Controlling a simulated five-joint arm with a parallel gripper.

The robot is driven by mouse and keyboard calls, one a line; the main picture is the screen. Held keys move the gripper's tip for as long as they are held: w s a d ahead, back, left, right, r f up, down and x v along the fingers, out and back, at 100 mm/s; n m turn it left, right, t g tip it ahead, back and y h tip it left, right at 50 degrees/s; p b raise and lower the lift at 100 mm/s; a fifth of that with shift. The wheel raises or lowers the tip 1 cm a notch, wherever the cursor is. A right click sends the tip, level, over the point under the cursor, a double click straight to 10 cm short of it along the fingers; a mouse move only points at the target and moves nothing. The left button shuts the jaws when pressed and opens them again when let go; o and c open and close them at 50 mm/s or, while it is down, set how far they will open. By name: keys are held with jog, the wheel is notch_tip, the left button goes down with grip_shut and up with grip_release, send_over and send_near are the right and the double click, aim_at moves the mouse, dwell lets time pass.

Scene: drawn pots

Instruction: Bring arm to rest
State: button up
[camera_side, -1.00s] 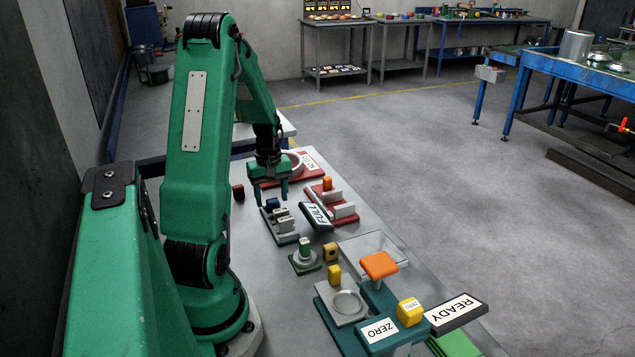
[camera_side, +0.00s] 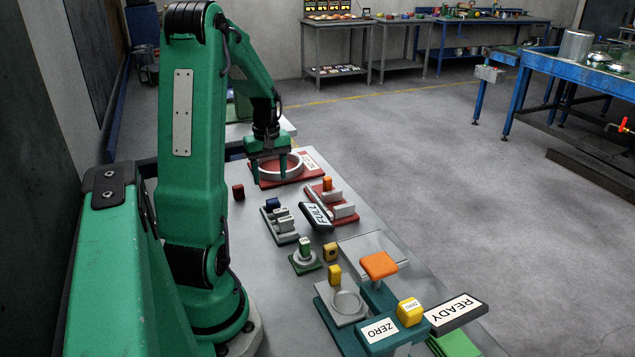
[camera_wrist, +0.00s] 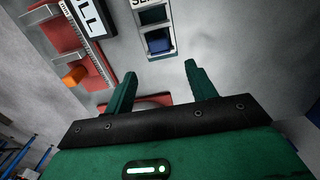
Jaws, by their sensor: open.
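My gripper (camera_side: 270,178) is open with nothing between its fingers. In the side view it hangs fingers-down at the far end of the bench, in front of or over the red base with a pale ring (camera_side: 292,168); I cannot tell its exact height. In the wrist view the two green fingers of my gripper (camera_wrist: 157,80) stand apart, with bare grey bench and part of a red piece showing between and below them.
A dark red block (camera_side: 238,192) lies left of my gripper. A red fixture with an orange block (camera_side: 327,184), a FULL sign (camera_side: 317,217), a grey rack (camera_side: 280,224) and a teal stand with a ZERO label (camera_side: 380,330) stand nearer. A READY sign (camera_side: 456,312) is at right.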

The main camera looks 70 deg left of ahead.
jog(key=shift+d, duration=0.1)
jog(key=w+d+r+m+t+y, duration=0.1)
jog(key=w+d+r+m, duration=0.3)
jog(key=d, duration=0.5)
jog(key=w+d+r+m+t, duration=0.1)
jog(key=w+d+r+m, duration=0.1)
jog(key=d+r+m, duration=0.5)
jog(key=s+d+r+m+t, duration=0.1)
jog(key=s+d+m, duration=0.1)
jog(key=d, duration=0.6)
jog(key=s+d+r+m+t+h, duration=0.1)
jog(key=s+d+m+t, duration=0.1)
jog(key=d+m, duration=0.3)
jog(key=s+d, duration=0.1)
jog(key=d, duration=0.3)
jog(key=shift+s+r+t, duration=0.3)
jog(key=shift+r, duration=0.1)
